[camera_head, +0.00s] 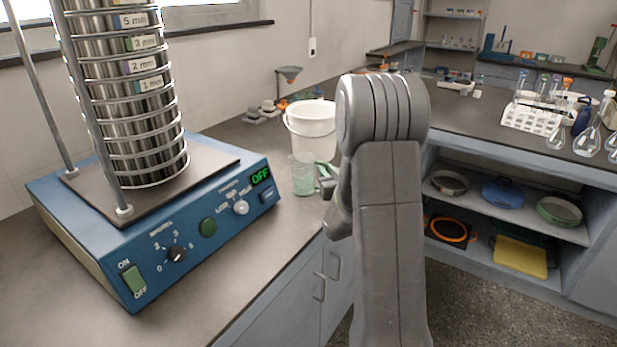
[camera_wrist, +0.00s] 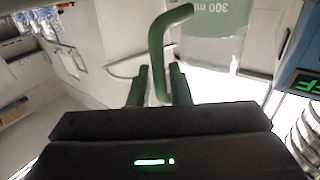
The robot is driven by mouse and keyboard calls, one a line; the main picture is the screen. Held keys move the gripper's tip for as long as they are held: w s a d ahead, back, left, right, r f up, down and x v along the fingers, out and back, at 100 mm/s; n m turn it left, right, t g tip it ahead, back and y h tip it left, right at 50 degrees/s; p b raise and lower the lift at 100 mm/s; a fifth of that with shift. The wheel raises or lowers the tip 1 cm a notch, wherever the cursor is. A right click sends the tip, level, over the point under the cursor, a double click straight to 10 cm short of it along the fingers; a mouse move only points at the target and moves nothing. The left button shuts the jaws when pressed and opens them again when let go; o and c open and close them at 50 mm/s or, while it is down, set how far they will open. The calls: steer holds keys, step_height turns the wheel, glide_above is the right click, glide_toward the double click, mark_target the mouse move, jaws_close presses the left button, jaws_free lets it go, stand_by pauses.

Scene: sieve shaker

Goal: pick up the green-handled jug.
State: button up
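The green-handled jug (camera_head: 303,176) is a clear beaker-like vessel with a green tint, upright on the dark bench beside the blue shaker. Its green handle (camera_head: 325,169) points right, towards my gripper (camera_head: 327,186), which is partly hidden behind my arm. In the wrist view the jug's body (camera_wrist: 212,50) carries a "300 ml" mark at the top. The curved handle (camera_wrist: 157,50) runs down between the two fingers of my gripper (camera_wrist: 159,80). The fingers stand apart, with what looks like a small gap on each side of the handle.
The sieve shaker (camera_head: 205,225) with its tall sieve stack (camera_head: 125,90) stands close on the left. A white bucket (camera_head: 312,125) is right behind the jug. A funnel stand (camera_head: 288,75) is farther back. Shelves with sieves (camera_head: 520,190) lie to the right.

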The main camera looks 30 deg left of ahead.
jaws_close()
steer(key=shift+r, duration=0.1)
